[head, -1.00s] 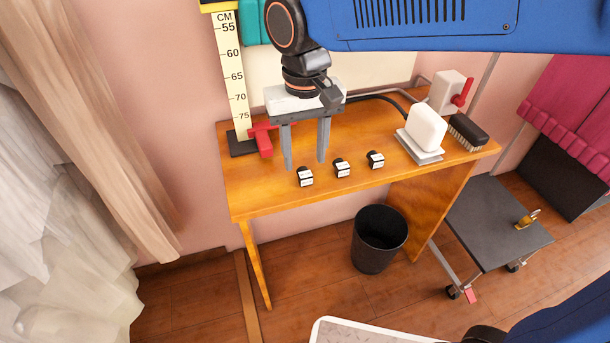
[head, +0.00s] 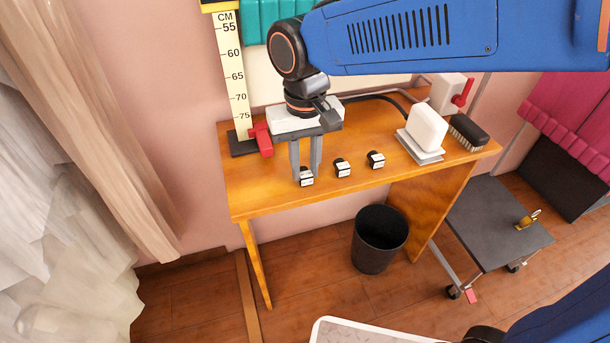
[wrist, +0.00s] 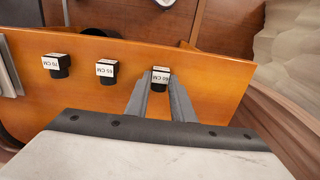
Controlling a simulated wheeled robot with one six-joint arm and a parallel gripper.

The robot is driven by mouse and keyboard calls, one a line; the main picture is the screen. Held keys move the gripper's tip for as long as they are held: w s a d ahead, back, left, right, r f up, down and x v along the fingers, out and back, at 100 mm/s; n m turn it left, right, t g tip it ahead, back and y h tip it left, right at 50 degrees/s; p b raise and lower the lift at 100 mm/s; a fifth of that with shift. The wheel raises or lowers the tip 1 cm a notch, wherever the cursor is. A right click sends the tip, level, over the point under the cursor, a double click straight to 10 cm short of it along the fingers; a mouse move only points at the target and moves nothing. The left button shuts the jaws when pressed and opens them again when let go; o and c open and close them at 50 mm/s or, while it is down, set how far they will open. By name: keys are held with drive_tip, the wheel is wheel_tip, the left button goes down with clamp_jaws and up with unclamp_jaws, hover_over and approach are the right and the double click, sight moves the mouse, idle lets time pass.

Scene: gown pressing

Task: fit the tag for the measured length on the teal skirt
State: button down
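Three small black tags with white labels stand in a row on the wooden table (head: 262,200). In the wrist view the upside-down labels seem to read 70 CM (wrist: 57,65), 65 CM (wrist: 106,71) and 60 CM (wrist: 160,76). My gripper (head: 306,177) points down at the leftmost tag in the head view, the 60 CM one. Its fingers are closed in on both sides of that tag, which still appears at table level. The teal skirt (head: 272,22) hangs at the top, partly hidden by my arm. The centimetre ruler (head: 233,75) stands left of it.
A red clamp-like piece (head: 262,139) sits at the ruler's foot. A white block (head: 426,127) and a brush (head: 468,132) are at the table's right. A black bin (head: 378,240) stands below, and a dark trolley (head: 495,225) stands at the right. The table front is clear.

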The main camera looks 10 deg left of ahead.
sight(305, 172)
drive_tip(key=shift+r, duration=0.2)
idle(0.5)
drive_tip(key=shift+r, duration=1.55)
drive_tip(key=c, duration=2.2)
unclamp_jaws()
clamp_jaws()
